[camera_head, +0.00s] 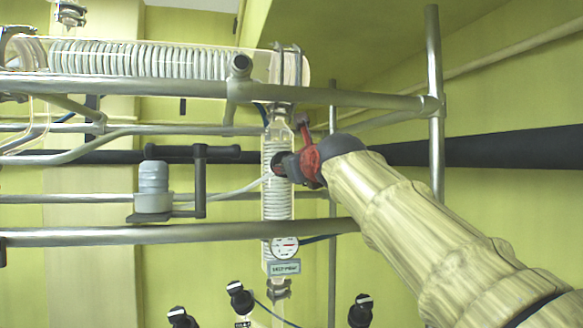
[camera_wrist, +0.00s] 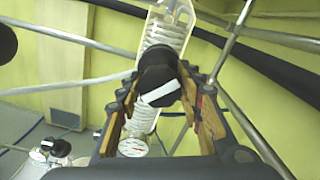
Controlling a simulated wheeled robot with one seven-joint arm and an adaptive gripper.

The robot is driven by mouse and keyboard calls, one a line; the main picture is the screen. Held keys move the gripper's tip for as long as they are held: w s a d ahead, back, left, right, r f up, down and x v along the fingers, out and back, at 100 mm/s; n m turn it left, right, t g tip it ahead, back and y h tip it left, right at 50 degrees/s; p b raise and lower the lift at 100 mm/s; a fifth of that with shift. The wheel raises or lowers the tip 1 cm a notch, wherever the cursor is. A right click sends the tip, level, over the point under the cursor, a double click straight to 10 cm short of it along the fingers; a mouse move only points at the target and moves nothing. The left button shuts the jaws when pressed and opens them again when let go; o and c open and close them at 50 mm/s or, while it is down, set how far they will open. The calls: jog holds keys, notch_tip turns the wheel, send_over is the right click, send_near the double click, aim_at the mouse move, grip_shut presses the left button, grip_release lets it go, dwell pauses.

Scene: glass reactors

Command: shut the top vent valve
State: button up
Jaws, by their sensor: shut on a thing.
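A black valve knob (camera_wrist: 155,76) with a white stripe sits in front of the upright glass coil column (camera_wrist: 170,32). The stripe slants, rising to the right in the wrist view. My gripper (camera_wrist: 163,97) is shut on this knob, one finger on each side. In the head view my gripper (camera_head: 287,164) reaches in from the right to the upper part of the column (camera_head: 277,203). I see no label on the knob.
Metal frame rails (camera_head: 150,235) cross in front of and behind the glassware. A horizontal glass condenser (camera_head: 150,60) lies above. A round gauge (camera_head: 285,247) sits lower on the column. Several other black knobs (camera_head: 240,297) with white marks stand below. A metal post (camera_head: 436,120) rises right of my gripper.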

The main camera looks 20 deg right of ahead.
jog(key=shift+w+f+m, duration=0.15)
jog(key=shift+f+m, duration=0.15)
jog(key=shift+m, duration=0.3)
jog(key=shift+r+m+p, duration=0.2)
jog(key=shift+m+p, duration=0.3)
jog(key=shift+p, duration=0.05)
jog(key=r+p, duration=0.1)
jog(key=p, duration=0.4)
jog(key=shift+a+r, duration=0.1)
jog(key=p, duration=0.3)
jog(key=shift+w+r+m, duration=0.15)
jog(key=shift+m, duration=0.25)
jog(key=shift+p, duration=1.75)
jog(key=shift+c, duration=0.2)
jog(key=shift+m+p, duration=0.3)
jog(key=shift+p, duration=0.25)
